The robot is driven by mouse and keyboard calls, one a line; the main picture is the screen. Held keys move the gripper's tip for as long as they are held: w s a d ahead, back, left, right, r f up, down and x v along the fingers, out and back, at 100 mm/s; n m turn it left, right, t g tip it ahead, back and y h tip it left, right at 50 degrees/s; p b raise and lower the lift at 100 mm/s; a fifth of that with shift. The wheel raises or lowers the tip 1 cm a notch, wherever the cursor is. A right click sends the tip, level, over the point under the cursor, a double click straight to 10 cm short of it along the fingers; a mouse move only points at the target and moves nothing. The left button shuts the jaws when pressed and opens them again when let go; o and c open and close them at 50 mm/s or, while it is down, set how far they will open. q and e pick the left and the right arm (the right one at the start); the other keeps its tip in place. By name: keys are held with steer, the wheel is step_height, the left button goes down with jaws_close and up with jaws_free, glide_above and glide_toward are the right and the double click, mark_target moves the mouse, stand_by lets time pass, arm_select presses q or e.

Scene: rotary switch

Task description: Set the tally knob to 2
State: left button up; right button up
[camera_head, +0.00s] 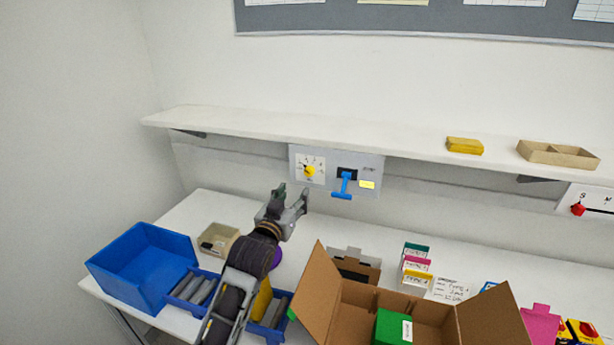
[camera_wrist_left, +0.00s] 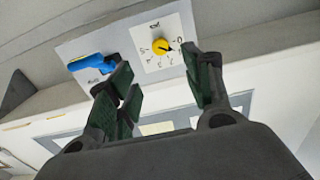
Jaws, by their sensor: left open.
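The yellow knob (camera_head: 309,171) sits on a white dial plate at the left of a grey wall panel (camera_head: 327,192) under the shelf. In the left wrist view the knob (camera_wrist_left: 160,46) shows between and beyond my fingers, with a dark pointer mark toward the right side. The dial's small marks are too blurred to read surely. My left gripper (camera_head: 291,195) is open and empty, below and left of the knob in the head view, apart from it. Its two dark green-padded fingers (camera_wrist_left: 158,75) are spread in the wrist view. My right gripper is not in view.
A blue lever (camera_head: 345,185) is right of the knob on the same panel. The shelf (camera_head: 300,129) overhangs it. A blue bin (camera_head: 142,265), an open cardboard box (camera_head: 350,310) and small cartons stand on the table. Another panel with a red knob (camera_head: 578,209) is far right.

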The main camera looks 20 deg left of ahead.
arm_select(q)
steer(key=w, duration=0.2)
steer(key=p, duration=0.1)
glide_toward(308, 173)
steer(key=shift+w, duration=1.55)
steer(key=shift+w+d+f+p, duration=0.1)
steer(key=shift+w+p, duration=0.1)
steer(key=shift+w, duration=1.2)
steer(key=shift+w+d+p, duration=0.1)
steer(key=shift+w+p, duration=0.05)
steer(key=shift+w, duration=1.25)
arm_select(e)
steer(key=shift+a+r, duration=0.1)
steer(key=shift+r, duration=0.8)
arm_select(q)
steer(key=c, duration=1)
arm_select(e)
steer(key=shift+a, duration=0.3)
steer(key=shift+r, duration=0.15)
